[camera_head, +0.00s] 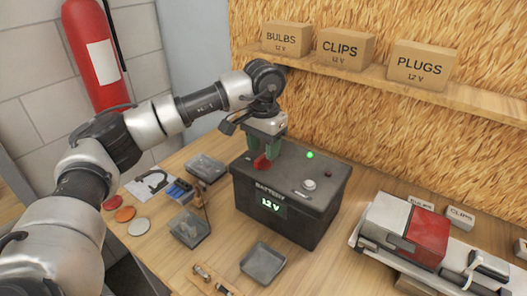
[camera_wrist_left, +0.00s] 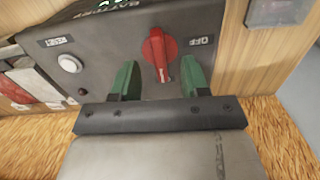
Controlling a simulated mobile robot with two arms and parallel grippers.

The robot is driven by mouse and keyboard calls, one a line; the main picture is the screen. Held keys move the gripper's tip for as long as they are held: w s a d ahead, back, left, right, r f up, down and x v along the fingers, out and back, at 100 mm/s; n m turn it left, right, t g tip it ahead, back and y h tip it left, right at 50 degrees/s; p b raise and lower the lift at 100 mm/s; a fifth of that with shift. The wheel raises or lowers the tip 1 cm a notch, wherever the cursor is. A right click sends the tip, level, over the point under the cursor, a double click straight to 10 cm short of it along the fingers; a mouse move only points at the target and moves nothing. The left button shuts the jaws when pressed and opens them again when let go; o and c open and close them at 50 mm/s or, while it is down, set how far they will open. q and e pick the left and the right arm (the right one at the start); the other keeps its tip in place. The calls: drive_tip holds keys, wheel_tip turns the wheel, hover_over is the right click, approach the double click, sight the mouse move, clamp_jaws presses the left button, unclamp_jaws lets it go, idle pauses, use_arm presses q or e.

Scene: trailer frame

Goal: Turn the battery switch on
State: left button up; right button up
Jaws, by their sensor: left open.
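The black battery box (camera_head: 285,195) stands on the wooden bench, its front display reading 12 V. The red battery switch (camera_head: 262,162) is a rotary knob on its top; in the left wrist view the red knob (camera_wrist_left: 158,50) has an OFF label (camera_wrist_left: 201,40) to its right. My left gripper (camera_head: 266,150) points down just over the knob. In the left wrist view its two green fingers (camera_wrist_left: 159,78) are open, one to each side of the knob's near end. The right finger looks closer to the knob; I cannot tell whether it touches. My right gripper is out of view.
A round white button (camera_head: 309,184) and a lit green lamp (camera_head: 310,155) are on the box top. Grey trays (camera_head: 264,263) and small parts lie around it. A red-and-white lamp unit (camera_head: 425,236) lies at right. A shelf (camera_head: 460,95) with cardboard boxes is behind.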

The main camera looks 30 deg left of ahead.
use_arm(q)
drive_tip(key=shift+r+p, duration=1.15)
drive_tip(key=shift+r, duration=1.05)
drive_tip(key=shift+f, duration=0.1)
